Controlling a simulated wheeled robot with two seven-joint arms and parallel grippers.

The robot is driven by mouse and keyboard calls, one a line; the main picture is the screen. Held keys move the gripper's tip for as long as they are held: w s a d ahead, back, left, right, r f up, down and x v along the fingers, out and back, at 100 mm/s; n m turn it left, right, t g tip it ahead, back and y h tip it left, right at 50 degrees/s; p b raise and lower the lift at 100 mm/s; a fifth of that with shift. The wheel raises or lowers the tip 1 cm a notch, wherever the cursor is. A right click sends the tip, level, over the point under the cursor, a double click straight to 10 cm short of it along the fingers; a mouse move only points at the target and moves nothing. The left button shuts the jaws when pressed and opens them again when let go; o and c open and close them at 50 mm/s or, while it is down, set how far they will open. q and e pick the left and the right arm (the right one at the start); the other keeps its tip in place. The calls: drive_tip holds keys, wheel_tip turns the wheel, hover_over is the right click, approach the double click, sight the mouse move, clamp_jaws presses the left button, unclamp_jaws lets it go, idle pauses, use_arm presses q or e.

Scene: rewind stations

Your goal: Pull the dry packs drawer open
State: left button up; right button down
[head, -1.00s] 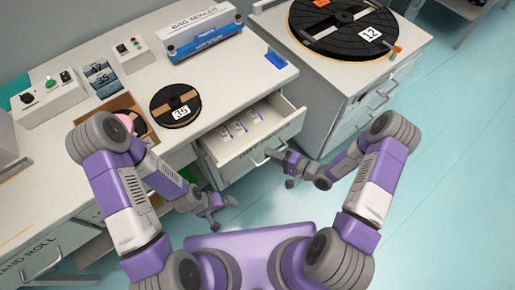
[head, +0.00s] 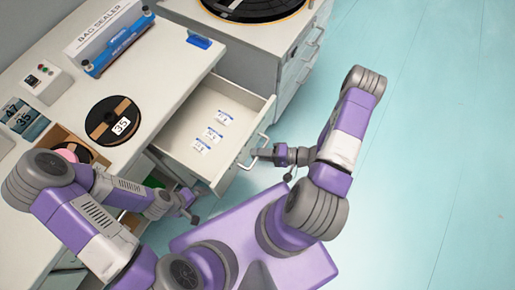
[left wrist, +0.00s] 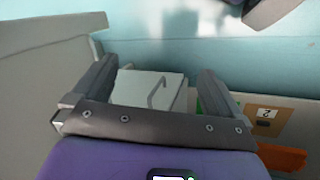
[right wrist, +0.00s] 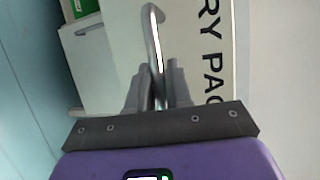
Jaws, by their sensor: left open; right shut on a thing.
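The dry packs drawer (head: 233,97) stands well out from the bench in the head view, with several small labelled packs (head: 211,134) on its floor. Its front, with part of the lettering, shows in the right wrist view (right wrist: 205,90). My right gripper (head: 262,154) is shut on the drawer's bar handle (right wrist: 153,45), which runs between its fingers (right wrist: 158,88). My left gripper (head: 191,208) is open and empty, low beside the bench. In the left wrist view its fingers (left wrist: 158,85) are apart, with a cabinet front and handle beyond them.
A cabinet with a large black reel (head: 250,8) stands behind the drawer. Open floor (head: 420,150) lies to the right.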

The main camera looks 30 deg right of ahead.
drive_tip(key=c, duration=1.1)
unclamp_jaws()
drive_tip(key=shift+d, duration=0.1)
drive_tip(key=p+v, duration=0.1)
drive_tip(key=v, duration=0.6)
drive_tip(key=shift+s+d+r, duration=0.1)
drive_tip(key=shift+s+d, duration=0.05)
drive_tip(key=shift+d, duration=0.05)
